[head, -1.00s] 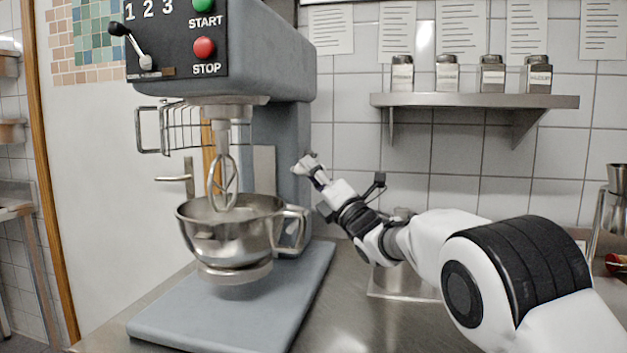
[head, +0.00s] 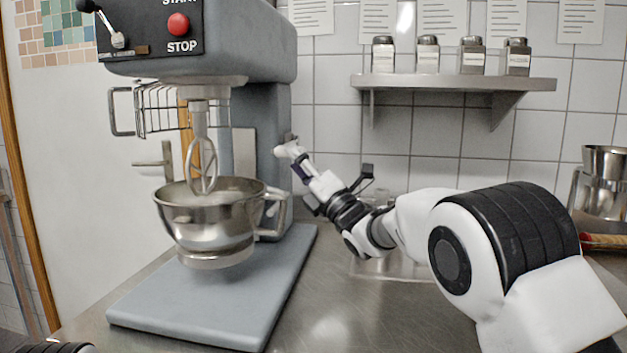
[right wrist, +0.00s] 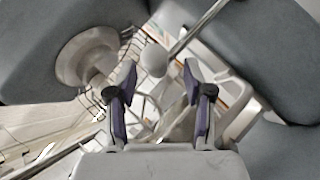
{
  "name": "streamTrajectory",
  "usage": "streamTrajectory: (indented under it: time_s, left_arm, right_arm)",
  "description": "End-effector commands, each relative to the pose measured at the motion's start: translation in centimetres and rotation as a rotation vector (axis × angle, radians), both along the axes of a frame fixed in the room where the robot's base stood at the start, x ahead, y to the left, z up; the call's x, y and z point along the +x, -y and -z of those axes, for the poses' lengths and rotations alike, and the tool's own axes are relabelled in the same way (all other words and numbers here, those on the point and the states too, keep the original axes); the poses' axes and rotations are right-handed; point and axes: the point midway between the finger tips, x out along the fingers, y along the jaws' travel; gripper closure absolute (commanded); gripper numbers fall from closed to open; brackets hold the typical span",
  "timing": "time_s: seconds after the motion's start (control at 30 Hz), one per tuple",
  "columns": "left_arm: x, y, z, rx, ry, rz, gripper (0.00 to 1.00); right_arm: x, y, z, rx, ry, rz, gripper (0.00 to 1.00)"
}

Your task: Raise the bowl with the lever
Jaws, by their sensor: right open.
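The steel bowl (head: 210,218) hangs in the mixer's holder above the grey base, with the whisk (head: 203,165) reaching into it. My right gripper (head: 288,150) is by the right side of the mixer column, above and right of the bowl. In the right wrist view its two fingers (right wrist: 160,78) are spread apart, with nothing held. A pale rounded knob on a metal rod, seemingly the lever (right wrist: 153,60), shows between and just beyond the fingertips; I cannot tell whether they touch. My left gripper is out of view.
The grey mixer (head: 200,45) stands on a steel counter (head: 330,315), with a wire guard (head: 160,112) around the whisk. A wall shelf (head: 455,83) with several shakers is right of it. The counter's front middle is clear.

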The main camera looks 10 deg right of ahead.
Motion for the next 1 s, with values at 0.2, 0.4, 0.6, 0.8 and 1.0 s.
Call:
streamTrajectory:
  time_s: [0.2, 0.4, 0.6, 0.8, 1.0]
  left_arm:
    - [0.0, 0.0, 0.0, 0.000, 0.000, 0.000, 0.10]
    - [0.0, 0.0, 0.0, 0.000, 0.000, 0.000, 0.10]
    - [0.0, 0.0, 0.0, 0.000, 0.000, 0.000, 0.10]
    - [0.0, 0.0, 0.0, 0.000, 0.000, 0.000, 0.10]
    - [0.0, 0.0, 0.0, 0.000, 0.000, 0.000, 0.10]
  right_arm:
    - [-4.0, 3.0, 2.9, 0.000, -0.004, 0.001, 0.48]
    - [-6.2, 4.5, 4.5, -0.001, -0.002, 0.000, 0.48]
    - [-6.5, 4.7, 4.7, -0.002, 0.000, -0.001, 0.48]
    - [-6.4, 4.6, 4.7, 0.027, -0.023, -0.021, 0.91]
    - [-6.0, 3.0, 9.7, 0.197, -0.434, -0.220, 1.00]
